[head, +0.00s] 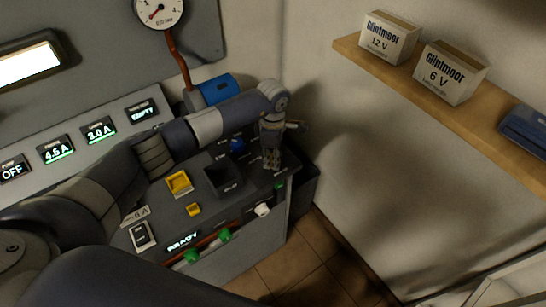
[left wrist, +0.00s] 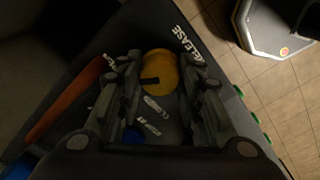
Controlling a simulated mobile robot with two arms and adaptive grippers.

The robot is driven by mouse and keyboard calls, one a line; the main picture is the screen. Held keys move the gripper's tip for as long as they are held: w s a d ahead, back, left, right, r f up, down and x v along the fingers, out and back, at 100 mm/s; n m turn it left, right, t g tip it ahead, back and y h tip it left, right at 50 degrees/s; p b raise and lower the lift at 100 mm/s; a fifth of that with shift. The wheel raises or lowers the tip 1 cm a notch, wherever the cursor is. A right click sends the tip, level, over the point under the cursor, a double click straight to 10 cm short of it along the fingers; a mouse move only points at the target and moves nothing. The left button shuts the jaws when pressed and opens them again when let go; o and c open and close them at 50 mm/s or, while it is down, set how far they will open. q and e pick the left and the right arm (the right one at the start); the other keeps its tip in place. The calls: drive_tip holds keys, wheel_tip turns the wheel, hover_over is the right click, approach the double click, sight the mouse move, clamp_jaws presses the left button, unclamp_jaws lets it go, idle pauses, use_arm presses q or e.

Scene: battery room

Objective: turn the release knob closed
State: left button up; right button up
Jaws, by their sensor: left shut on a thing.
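The release knob (left wrist: 159,68) is a round yellow-orange disc with a dark pointer mark, seen in the left wrist view on a dark panel lettered RELEASE (left wrist: 187,42). My left gripper (left wrist: 160,82) points down at the panel with a finger on each side of the knob, shut on it. The pointer mark points toward the left of that view. In the head view my left gripper (head: 271,158) is at the right end of the console top and hides the knob. My right gripper is in neither view.
The console top (head: 155,212) carries a dark square well (head: 222,178), yellow parts (head: 179,184) and a blue knob (head: 237,146) near my gripper. Green and white knobs (head: 262,210) line its front. A shelf (head: 440,90) with boxes (head: 450,72) is on the right wall. Tiled floor below is clear.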

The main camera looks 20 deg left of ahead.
use_arm(q)
drive_tip(key=n+b, duration=0.2)
drive_tip(key=n, duration=0.1)
drive_tip(key=shift+f+n, duration=0.1)
drive_tip(key=shift+n, duration=0.3)
drive_tip(key=n+b, duration=0.2)
drive_tip(key=n, duration=0.2)
drive_tip(key=shift+n, duration=0.3)
drive_tip(key=n+b, duration=0.1)
drive_tip(key=n, duration=0.2)
drive_tip(key=shift+n+b, duration=0.75)
drive_tip(key=shift+n, duration=1.35)
drive_tip(key=shift+w+r, duration=0.1)
drive_tip(key=shift+r, duration=0.1)
drive_tip(key=o, duration=1.1)
drive_tip(key=shift+c, duration=0.2)
